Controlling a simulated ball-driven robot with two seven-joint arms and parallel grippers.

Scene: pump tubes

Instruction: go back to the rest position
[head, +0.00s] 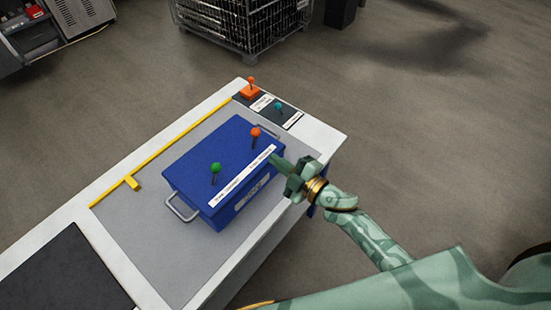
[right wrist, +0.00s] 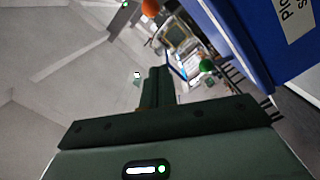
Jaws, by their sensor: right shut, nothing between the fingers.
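My right gripper (head: 282,166) reaches in from the right in the head view. It is shut and empty, close to the right end of a blue box (head: 195,165). I cannot tell whether it touches the box. The box has a green-knobbed lever (head: 216,168), an orange-knobbed lever (head: 255,133), a white label strip and metal side handles. In the right wrist view the gripper's dark fingers (right wrist: 157,88) are together, with the blue box (right wrist: 245,35) at upper right. My left gripper is not in view.
The box stands on a grey mat on a white table (head: 318,136). A yellow strip (head: 165,147) runs along the mat's far side. A wire crate (head: 240,22) stands on the floor behind.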

